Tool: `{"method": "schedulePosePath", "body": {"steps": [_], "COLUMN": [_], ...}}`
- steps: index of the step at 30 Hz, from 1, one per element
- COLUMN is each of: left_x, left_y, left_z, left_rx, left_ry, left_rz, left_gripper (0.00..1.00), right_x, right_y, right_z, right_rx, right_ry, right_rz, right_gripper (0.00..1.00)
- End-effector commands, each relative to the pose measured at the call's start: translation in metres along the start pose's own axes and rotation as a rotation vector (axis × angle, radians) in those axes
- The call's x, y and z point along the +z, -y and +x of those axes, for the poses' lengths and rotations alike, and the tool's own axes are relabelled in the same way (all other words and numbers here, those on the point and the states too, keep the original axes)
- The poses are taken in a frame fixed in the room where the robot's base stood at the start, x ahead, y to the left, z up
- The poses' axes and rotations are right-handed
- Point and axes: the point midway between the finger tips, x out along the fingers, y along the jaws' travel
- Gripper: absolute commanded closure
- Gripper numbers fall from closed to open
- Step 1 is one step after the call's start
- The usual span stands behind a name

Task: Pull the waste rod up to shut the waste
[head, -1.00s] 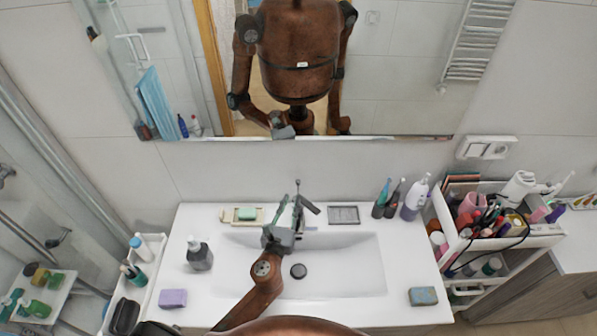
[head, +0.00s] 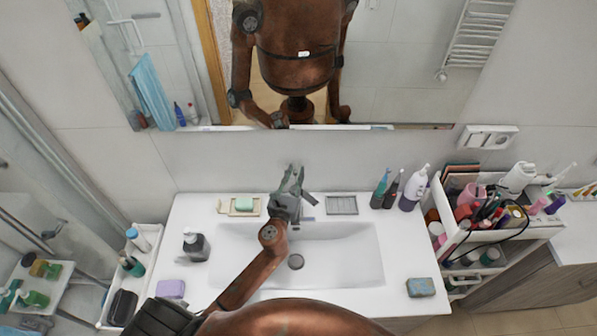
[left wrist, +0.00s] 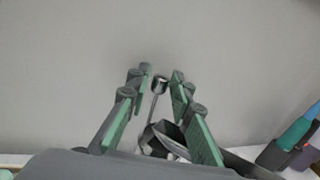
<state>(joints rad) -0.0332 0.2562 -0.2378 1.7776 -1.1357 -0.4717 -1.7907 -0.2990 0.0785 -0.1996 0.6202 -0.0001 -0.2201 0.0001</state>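My left gripper (head: 291,170) is over the back of the sink, around the faucet area. In the left wrist view its two green-padded fingers (left wrist: 161,76) stand apart. The waste rod (left wrist: 158,88), thin with a round metal knob, stands upright between them, with a gap on both sides. In the head view the gripper hides the rod. The faucet (left wrist: 168,138) shows below the rod in the left wrist view, partly hidden. The dark round waste plug (head: 296,262) is in the white sink basin (head: 345,262). My right gripper is not in view.
A soap dish (head: 225,206) and a small grey tray (head: 342,205) flank the faucet. A dark soap dispenser (head: 196,246) stands at left, toothbrushes and a white bottle (head: 414,188) at right. The wall and mirror (head: 400,70) are close behind.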

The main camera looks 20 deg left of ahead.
Motion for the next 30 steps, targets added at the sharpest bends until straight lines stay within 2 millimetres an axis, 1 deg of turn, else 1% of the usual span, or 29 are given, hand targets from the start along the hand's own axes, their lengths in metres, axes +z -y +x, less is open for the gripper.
{"method": "schedulePosePath", "body": {"steps": [3, 12, 21, 30], "left_x": [0.0003, 0.0000, 0.0000, 0.0000], "left_y": [0.0007, 0.0019, 0.0027, 0.0034], "left_z": [0.0087, 0.0111, 0.0110, 0.0108], "left_rx": [-0.001, -0.003, -0.004, -0.006], "left_ry": [0.000, 0.000, 0.000, 0.000], "left_rz": [0.000, -0.001, -0.001, -0.001], "left_gripper": [0.79, 0.79, 1.00, 1.00], "right_x": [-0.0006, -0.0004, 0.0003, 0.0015], "right_y": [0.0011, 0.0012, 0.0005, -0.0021], "right_z": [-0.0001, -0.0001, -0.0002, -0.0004], "right_rx": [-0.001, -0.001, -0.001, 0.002], "right_ry": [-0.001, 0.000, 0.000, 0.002], "right_rz": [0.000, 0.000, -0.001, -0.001], "right_gripper": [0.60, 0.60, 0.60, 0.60]}}
